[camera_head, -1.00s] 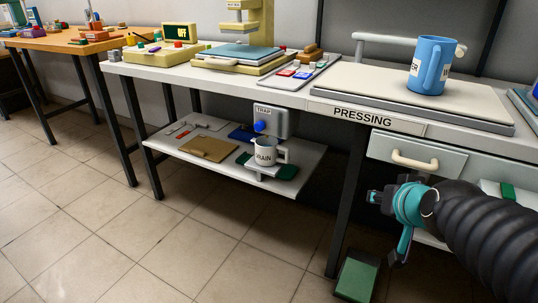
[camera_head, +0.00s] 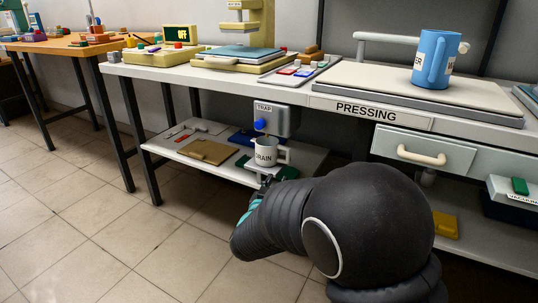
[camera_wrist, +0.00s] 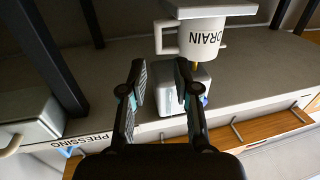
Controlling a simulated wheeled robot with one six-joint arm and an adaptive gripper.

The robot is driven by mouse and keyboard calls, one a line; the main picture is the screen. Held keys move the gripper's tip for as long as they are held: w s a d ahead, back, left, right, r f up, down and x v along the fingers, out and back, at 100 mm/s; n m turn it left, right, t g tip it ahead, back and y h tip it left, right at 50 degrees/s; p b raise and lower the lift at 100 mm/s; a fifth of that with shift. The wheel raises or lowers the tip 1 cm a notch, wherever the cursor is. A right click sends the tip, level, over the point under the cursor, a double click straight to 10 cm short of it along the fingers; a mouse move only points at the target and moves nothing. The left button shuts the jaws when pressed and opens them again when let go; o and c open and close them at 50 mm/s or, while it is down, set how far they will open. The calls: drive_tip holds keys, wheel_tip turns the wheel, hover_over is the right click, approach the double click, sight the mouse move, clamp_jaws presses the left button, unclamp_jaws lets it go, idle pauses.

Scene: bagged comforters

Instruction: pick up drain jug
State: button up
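The drain jug (camera_head: 265,153), a white mug-shaped jug marked DRAIN, stands upright on the lower shelf under the grey TRAP box (camera_head: 282,120) with its blue knob (camera_head: 260,124). Its handle is on the right in the head view. A thin brownish streak shows between trap and jug. The wrist view is upside down and shows the jug (camera_wrist: 203,40) with its handle on the left. My gripper (camera_wrist: 160,75) is open and empty, its two fingers apart and short of the jug. In the head view my gripper (camera_head: 264,186) is just in front of the jug, partly hidden by my arm.
The lower shelf (camera_head: 312,157) also holds a tan board (camera_head: 208,151) and a blue item (camera_head: 243,136). A blue jug (camera_head: 432,60) stands above.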

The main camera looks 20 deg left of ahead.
sight(287, 157)
drive_tip(key=w, duration=0.5)
drive_tip(key=w+a, duration=0.1)
drive_tip(key=w, duration=0.2)
drive_tip(key=shift+w, duration=0.25)
drive_tip(key=shift+w+a+r, duration=0.1)
drive_tip(key=shift+w+r, duration=0.15)
drive_tip(key=shift+w, duration=1.05)
drive_tip(key=shift+w+a+r, duration=0.1)
drive_tip(key=shift+w+r, duration=0.1)
drive_tip(key=shift+w, duration=1.1)
clamp_jaws()
